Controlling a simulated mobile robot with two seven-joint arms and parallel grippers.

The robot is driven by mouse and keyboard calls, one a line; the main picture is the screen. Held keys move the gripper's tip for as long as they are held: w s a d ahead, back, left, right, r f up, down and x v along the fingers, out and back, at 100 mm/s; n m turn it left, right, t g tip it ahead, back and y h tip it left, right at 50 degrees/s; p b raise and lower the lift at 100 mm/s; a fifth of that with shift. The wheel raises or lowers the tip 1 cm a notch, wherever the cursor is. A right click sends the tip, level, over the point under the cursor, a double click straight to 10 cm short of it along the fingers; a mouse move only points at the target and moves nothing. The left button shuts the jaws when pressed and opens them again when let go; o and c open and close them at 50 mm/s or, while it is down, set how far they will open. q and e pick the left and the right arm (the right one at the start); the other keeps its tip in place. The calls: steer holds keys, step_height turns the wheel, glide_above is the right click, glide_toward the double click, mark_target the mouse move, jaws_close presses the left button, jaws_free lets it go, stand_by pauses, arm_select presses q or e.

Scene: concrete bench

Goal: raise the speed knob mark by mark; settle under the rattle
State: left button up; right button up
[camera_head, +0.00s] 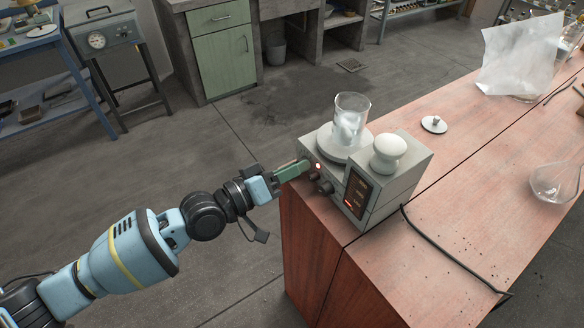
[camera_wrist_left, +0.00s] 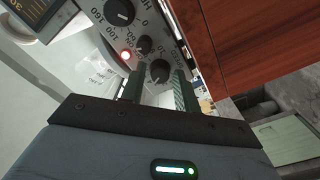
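A grey stirrer unit (camera_head: 408,187) stands at the near left edge of the wooden bench. A glass beaker (camera_head: 351,114) with whitish contents stands on its round plate (camera_head: 334,150). My left gripper (camera_head: 304,167) is at this front. Its fingers (camera_wrist_left: 157,84) are apart, with the lower knob between their tips; contact is unclear. My right gripper is out of view.
A white rounded knob-like piece (camera_head: 389,148) tops the unit beside a dark panel with a red display (camera_head: 353,197). A black cable (camera_head: 448,252) runs across the bench (camera_head: 470,190).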

arm_select(q)
jaws_close()
steer(key=shift+f+m+b, duration=0.15)
steer(key=shift+m+b, duration=0.4)
steer(key=shift+m, duration=1.95)
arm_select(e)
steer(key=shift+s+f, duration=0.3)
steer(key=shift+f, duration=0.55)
arm_select(q)
steer(key=shift+o, duration=1.7)
jaws_free()
steer(key=shift+d+n, duration=0.1)
steer(key=shift+n, duration=0.2)
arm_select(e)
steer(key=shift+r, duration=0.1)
